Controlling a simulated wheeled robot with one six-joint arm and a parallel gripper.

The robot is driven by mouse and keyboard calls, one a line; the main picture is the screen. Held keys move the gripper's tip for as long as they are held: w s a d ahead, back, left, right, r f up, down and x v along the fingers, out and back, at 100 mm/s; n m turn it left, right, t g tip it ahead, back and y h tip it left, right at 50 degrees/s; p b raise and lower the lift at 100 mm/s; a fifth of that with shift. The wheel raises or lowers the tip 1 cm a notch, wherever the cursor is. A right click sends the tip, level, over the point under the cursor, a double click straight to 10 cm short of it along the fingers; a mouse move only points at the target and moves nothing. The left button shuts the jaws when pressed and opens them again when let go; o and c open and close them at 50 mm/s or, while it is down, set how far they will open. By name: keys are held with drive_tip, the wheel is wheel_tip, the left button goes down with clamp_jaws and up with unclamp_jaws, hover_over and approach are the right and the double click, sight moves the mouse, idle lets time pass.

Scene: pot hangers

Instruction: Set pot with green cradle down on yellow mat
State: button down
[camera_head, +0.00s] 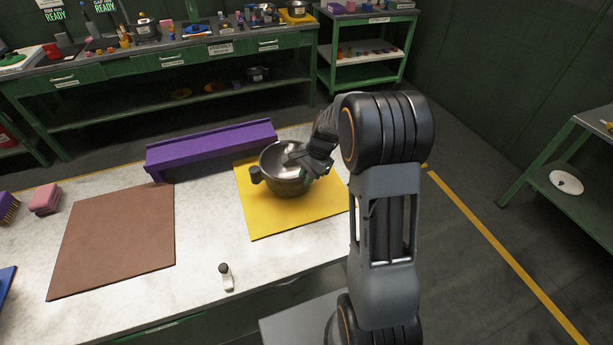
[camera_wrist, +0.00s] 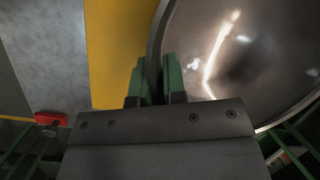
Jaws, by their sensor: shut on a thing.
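A steel pot (camera_head: 283,186) with a dark handle at its left is upright over the yellow mat (camera_head: 262,222) in the head view. I cannot tell whether its base touches the mat. My gripper (camera_head: 304,165) is at the pot's right side. In the wrist view, my gripper's green fingers (camera_wrist: 159,85) are shut on the rim of the pot (camera_wrist: 245,60), with the shiny inside to the right. The yellow mat (camera_wrist: 112,45) shows at the left, outside the pot. No separate green cradle can be made out.
A purple raised block (camera_head: 210,150) stands behind, left of the yellow mat. The counter between the mats is clear.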

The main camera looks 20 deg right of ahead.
drive_tip(key=shift+f+b, duration=0.35)
drive_tip(key=shift+f, duration=0.15)
drive_tip(key=c, duration=1.1)
unclamp_jaws()
drive_tip(key=shift+f, duration=0.15)
drive_tip(key=a+r+p+v, duration=0.1)
drive_tip(key=a+p+v, duration=0.2)
drive_tip(key=p+v, duration=0.6)
drive_tip(key=v, duration=1.4)
drive_tip(key=shift+r+p, duration=0.25)
drive_tip(key=shift+p, duration=0.05)
drive_tip(key=shift+w, duration=0.15)
